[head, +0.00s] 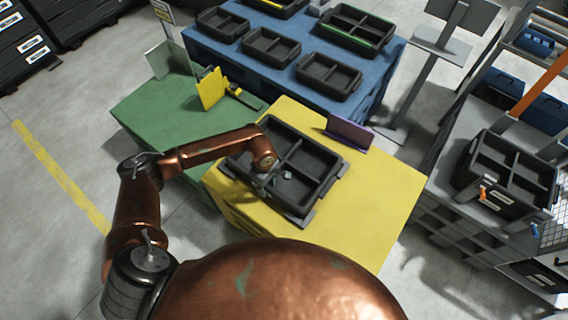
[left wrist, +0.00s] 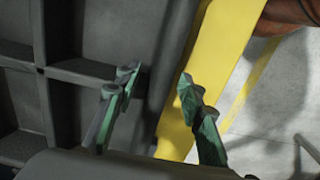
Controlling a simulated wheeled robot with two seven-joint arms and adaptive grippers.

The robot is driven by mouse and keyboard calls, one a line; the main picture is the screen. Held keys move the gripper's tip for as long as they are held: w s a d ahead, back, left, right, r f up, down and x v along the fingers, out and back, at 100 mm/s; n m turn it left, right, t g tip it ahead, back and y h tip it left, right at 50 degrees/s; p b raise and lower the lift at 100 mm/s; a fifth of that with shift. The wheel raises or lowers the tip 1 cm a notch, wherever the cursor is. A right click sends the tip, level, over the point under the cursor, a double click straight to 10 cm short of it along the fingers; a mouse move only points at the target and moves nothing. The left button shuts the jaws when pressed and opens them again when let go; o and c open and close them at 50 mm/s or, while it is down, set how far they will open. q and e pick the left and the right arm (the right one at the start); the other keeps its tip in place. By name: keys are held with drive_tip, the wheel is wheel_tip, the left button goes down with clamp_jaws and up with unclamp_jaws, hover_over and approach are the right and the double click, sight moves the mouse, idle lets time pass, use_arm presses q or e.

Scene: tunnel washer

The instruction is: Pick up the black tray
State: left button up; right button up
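The black tray (head: 323,187), divided into compartments, lies on the yellow table (head: 385,185). My left gripper (head: 274,179) is over the tray's near left side in the head view. In the left wrist view, the two greenish fingers of the left gripper (left wrist: 160,84) are apart, with nothing clamped between them. One finger shows over the inner side of the tray (left wrist: 85,70), the other over the yellow tabletop outside it; the outer tray wall runs between them. I cannot tell how far below the fingertips the rim is. My right gripper is not in view.
A purple upright plate (head: 348,133) stands just behind the tray. The green table (head: 165,112) with a yellow bracket (head: 211,89) is at left. Several black trays sit on the blue table (head: 215,55). A grey rack with another divided bin (head: 505,172) is at right.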

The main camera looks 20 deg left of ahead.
use_arm(q)
drive_tip(key=shift+c, duration=0.3)
clamp_jaws()
drive_tip(key=shift+r, duration=0.1)
drive_tip(key=shift+r, duration=0.1)
